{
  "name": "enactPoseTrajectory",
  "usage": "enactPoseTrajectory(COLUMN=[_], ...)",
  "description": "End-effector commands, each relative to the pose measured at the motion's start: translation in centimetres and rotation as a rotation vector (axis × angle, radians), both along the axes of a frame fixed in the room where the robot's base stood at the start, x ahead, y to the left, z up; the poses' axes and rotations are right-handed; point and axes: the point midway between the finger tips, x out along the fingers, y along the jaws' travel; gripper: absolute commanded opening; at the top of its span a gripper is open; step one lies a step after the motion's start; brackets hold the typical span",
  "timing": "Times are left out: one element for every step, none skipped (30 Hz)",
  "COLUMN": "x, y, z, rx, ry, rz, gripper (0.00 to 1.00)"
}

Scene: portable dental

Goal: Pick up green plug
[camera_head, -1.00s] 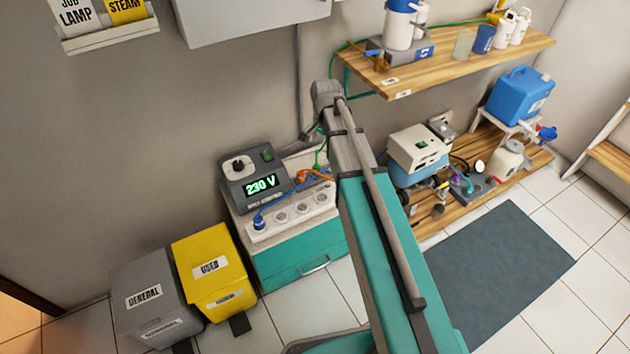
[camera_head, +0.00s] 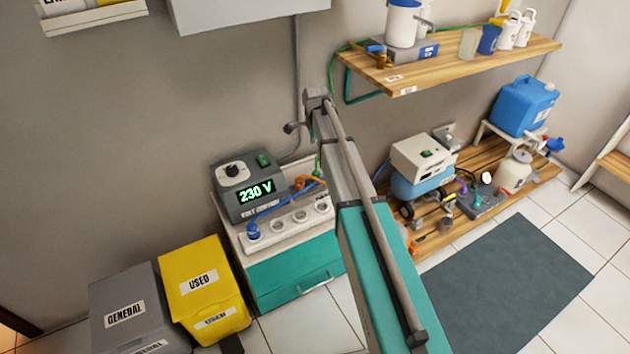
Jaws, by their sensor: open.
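A small green piece with a green cord (camera_head: 318,167) shows just left of my arm, behind the socket strip; it may be the green plug, but it is too small and too covered to be sure. The white socket strip (camera_head: 268,232) lies on the teal cabinet. A blue plug (camera_head: 253,230) stands in its left end, and several sockets to its right look empty. An orange plug or cord (camera_head: 307,182) lies behind the strip. My arm reaches over the cabinet's right side, and its wrist end is up by the wall.
A grey 230 V box (camera_head: 247,187) stands behind the strip on the teal cabinet (camera_head: 290,272). Yellow (camera_head: 205,290) and grey (camera_head: 125,310) bins stand to the left. A wooden shelf (camera_head: 460,66) and a low pallet with equipment (camera_head: 440,243) are to the right.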

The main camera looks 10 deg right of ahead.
Motion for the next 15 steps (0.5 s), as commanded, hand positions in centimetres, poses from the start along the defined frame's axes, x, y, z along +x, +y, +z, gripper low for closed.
enactPoseTrajectory(x=[0.0, 0.0, 0.0, 0.0, 0.0, 0.0, 0.0, 0.0, 0.0, 0.0, 0.0, 0.0, 0.0, 0.0, 0.0], y=[0.0, 0.0, 0.0, 0.0, 0.0, 0.0, 0.0, 0.0, 0.1, 0.1, 0.1, 0.1, 0.1, 0.1, 0.1], z=[0.0, 0.0, 0.0, 0.0, 0.0, -0.1, -0.2, -0.3, -0.5, -0.6, -0.8, -1.1, -1.3, -1.5, -1.8], rx=[0.0, 0.0, 0.0, 0.0, 0.0, 0.0, 0.0, 0.0, 0.0, 0.0, 0.0, 0.0, 0.0, 0.0, 0.0], ry=[0.0, 0.0, 0.0, 0.0, 0.0, 0.0, 0.0, 0.0, 0.0, 0.0, 0.0, 0.0, 0.0, 0.0, 0.0], rz=[0.001, 0.001, 0.001, 0.002, 0.002, 0.002, 0.002, 0.002, 0.003, 0.003, 0.003, 0.003, 0.003, 0.003, 0.003], gripper=[0.89, 0.89, 0.89, 0.89, 0.89, 0.89, 0.89, 0.89, 0.89, 0.89, 0.89, 0.89, 0.89, 0.89, 0.89])
